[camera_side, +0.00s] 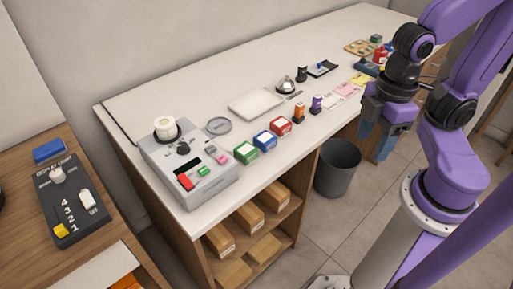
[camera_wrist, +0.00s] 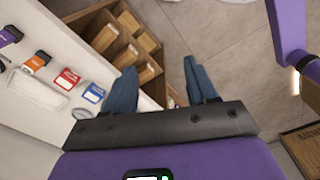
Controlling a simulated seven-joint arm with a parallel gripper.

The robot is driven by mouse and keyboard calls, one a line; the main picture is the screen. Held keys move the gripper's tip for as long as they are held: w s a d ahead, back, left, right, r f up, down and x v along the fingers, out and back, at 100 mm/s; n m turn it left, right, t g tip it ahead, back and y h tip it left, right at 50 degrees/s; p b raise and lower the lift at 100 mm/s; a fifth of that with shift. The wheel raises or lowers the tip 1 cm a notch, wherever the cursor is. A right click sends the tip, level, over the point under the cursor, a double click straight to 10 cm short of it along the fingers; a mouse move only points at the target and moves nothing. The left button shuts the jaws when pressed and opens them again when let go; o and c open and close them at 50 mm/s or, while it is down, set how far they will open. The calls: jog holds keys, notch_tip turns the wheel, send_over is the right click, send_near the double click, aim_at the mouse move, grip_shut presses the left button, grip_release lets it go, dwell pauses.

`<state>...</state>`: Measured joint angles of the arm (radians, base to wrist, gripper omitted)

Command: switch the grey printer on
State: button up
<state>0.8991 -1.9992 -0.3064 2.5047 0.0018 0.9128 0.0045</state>
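The grey printer (camera_side: 192,186) stands at the near left end of the white counter in the side view. It has a white paper roll on top, a black knob, a red switch (camera_side: 185,181), a green button (camera_side: 204,171) and a pink button (camera_side: 223,160). I cannot tell the switch's position for sure. My gripper (camera_side: 376,148) is far to the right of the printer, in front of the counter's edge, pointing down. In the wrist view its two blue fingers (camera_wrist: 160,66) are apart with nothing between them. The printer is not in the wrist view.
Green, blue and red boxes (camera_side: 264,140) stand along the counter's front edge, with stamps (camera_side: 299,113), a tray (camera_side: 256,104) and a bell (camera_side: 286,86) beyond. A bin (camera_side: 338,167) stands on the floor. A dark control box (camera_side: 70,201) sits on the left wooden counter.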

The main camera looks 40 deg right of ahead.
jog(key=shift+o, duration=0.7)
notch_tip(320, 180, up, 6)
jog(key=n+t, duration=0.2)
jog(key=n, duration=0.3)
send_over(187, 179)
jog(key=s, duration=0.3)
jog(key=w+f, duration=0.1)
jog(key=f, duration=1)
jog(key=w+f, duration=0.1)
jog(key=f, duration=0.4)
jog(key=shift+w+f, duration=0.3)
